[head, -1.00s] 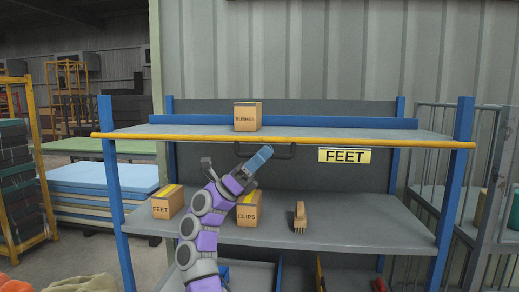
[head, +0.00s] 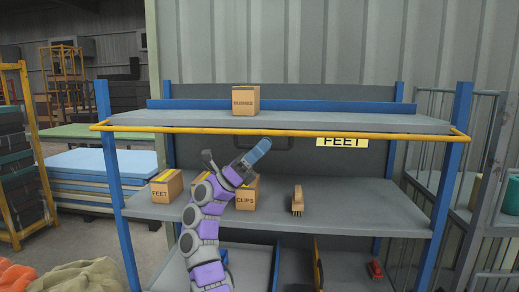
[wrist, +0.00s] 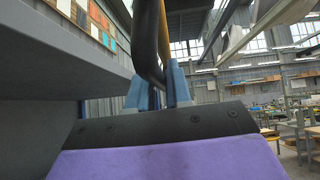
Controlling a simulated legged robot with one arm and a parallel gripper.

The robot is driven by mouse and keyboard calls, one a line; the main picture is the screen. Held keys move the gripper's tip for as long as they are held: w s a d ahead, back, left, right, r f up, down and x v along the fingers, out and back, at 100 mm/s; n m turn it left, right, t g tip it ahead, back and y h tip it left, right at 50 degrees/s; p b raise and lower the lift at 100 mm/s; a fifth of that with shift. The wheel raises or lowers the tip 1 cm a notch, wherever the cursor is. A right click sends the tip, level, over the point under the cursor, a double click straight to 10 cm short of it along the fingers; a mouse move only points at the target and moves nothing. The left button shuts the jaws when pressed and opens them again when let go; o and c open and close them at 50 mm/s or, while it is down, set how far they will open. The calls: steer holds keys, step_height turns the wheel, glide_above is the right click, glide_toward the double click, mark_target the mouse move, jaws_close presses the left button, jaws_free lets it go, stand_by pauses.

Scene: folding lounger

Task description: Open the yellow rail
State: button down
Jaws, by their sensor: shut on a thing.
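The yellow rail (head: 350,134) runs across the front of the upper shelf, standing a little out from the shelf edge with short side arms at both ends. A dark handle (head: 284,144) hangs below the middle of the rail. My gripper (head: 263,146) reaches up from below to this handle. In the wrist view, the blue fingers of my gripper (wrist: 158,88) are closed around the dark handle bar (wrist: 147,40). The fingertips are partly hidden by the bar.
A BUSHES box (head: 245,100) stands on the upper shelf (head: 350,122). Below are a FEET box (head: 166,187), a CLIPS box (head: 246,194), partly behind my arm, and a brush (head: 298,200). Blue posts (head: 455,150) bound the rack. A FEET label (head: 342,142) hangs under the rail.

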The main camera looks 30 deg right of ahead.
steer(key=shift+w, duration=0.1)
steer(key=c, duration=1.5)
jaws_free()
steer(key=o, duration=0.3)
steer(key=shift+w+d+f, duration=0.15)
steer(key=shift+w, duration=0.05)
steer(key=shift+o, duration=0.2)
steer(key=shift+s, duration=0.15)
